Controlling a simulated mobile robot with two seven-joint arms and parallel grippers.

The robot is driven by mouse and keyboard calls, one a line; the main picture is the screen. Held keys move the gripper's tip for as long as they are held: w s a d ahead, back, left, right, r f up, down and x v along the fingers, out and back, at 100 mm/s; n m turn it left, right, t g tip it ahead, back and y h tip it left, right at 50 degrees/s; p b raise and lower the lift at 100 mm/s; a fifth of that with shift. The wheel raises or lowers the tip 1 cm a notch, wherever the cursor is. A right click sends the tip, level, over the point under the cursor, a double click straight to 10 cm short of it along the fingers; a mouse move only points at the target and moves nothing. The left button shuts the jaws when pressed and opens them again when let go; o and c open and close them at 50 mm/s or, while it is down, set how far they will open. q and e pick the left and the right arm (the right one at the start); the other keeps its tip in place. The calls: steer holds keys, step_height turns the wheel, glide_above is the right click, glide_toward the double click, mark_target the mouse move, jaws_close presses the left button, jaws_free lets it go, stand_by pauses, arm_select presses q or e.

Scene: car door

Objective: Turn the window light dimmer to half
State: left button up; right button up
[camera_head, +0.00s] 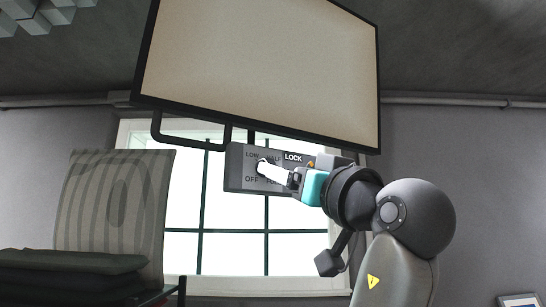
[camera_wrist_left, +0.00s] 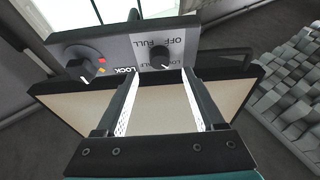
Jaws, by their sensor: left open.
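The window light dimmer is a small dark knob (camera_wrist_left: 160,56) on a grey control panel (camera_head: 241,178), among the labels OFF, LOW, HALF and FULL. The knob has a pale pointer mark, but its exact setting is too small to tell. My left gripper (camera_wrist_left: 161,76) is open, with its two fingers pointing at the panel and the knob between and just beyond the tips. I cannot tell whether they touch it. In the head view the gripper (camera_head: 264,168) covers the knob and part of the labels. My right gripper is not in view.
A large beige board (camera_head: 260,65) in a black frame is just above the panel. A bright window (camera_head: 225,255) is behind, with a striped chair (camera_head: 115,205) at left.

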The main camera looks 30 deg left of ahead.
arm_select(q)
steer(key=p+x, duration=0.1)
steer(key=x, duration=0.4)
steer(key=shift+w+a, duration=0.1)
steer(key=shift+a, duration=0.1)
jaws_close()
stand_by(0.4)
